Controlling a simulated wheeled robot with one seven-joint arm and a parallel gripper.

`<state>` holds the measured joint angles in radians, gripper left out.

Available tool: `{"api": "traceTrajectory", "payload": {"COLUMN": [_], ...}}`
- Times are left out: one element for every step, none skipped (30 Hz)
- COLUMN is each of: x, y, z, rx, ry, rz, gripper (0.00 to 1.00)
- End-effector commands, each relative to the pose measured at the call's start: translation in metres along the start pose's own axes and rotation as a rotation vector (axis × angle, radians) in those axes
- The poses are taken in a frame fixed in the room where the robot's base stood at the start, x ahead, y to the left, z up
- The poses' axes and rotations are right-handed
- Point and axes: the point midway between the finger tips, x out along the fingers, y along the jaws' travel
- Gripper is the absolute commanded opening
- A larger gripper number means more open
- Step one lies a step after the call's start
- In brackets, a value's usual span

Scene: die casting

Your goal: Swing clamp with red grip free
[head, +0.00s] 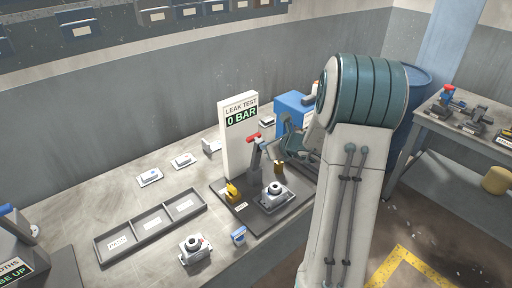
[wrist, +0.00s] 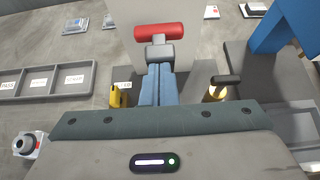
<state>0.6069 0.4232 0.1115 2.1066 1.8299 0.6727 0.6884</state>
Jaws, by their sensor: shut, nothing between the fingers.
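The clamp's red grip (head: 253,138) is a crossbar on top of a grey lever (head: 256,158), which stands raised on the dark test base (head: 262,222) beside the sign. In the wrist view the red grip (wrist: 159,32) lies across the top centre, above a grey block. My gripper (wrist: 158,68) has its two blue fingers together with nothing between them. The fingertips are at the grey block just below the grip; I cannot tell whether they touch it. A grey-white casting (head: 275,192) sits on the base near the clamp. My gripper's body hides the lever's lower end in the wrist view.
The leak test sign (head: 238,140) reading 0 BAR stands behind the clamp. A yellow part (head: 233,191) and a brass post (head: 279,167) are on the base. A blue box (head: 293,112) is behind right. A divided tray (head: 150,225) and another casting (head: 195,248) lie left.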

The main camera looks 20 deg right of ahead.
Motion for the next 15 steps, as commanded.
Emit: {"api": "traceTrajectory", "payload": {"x": [0.001, 0.002, 0.004, 0.005, 0.007, 0.009, 0.010, 0.012, 0.013, 0.014, 0.015, 0.016, 0.017, 0.018, 0.019], "y": [-0.004, -0.005, -0.006, -0.007, -0.007, -0.007, -0.007, -0.007, -0.007, -0.007, -0.007, -0.006, -0.006, -0.006, -0.005], "z": [0.003, 0.005, 0.007, 0.008, 0.010, 0.011, 0.013, 0.014, 0.016, 0.017, 0.018, 0.019, 0.020, 0.021, 0.022], "rx": [0.005, 0.007, 0.008, 0.007, 0.007, 0.008, 0.008, 0.008, 0.007, 0.007, 0.007, 0.008, 0.008, 0.008, 0.008], "ry": [0.000, -0.001, -0.001, -0.001, -0.001, -0.001, -0.001, -0.002, -0.002, -0.002, -0.002, -0.002, -0.002, -0.002, -0.002], "rz": [-0.006, -0.008, -0.010, -0.011, -0.011, -0.011, -0.011, -0.011, -0.011, -0.010, -0.010, -0.009, -0.009, -0.009, -0.008], "gripper": [0.00, 0.00, 0.00, 0.00, 0.00, 0.00, 0.00, 0.00, 0.00, 0.00, 0.00, 0.00, 0.00, 0.00, 0.00]}}
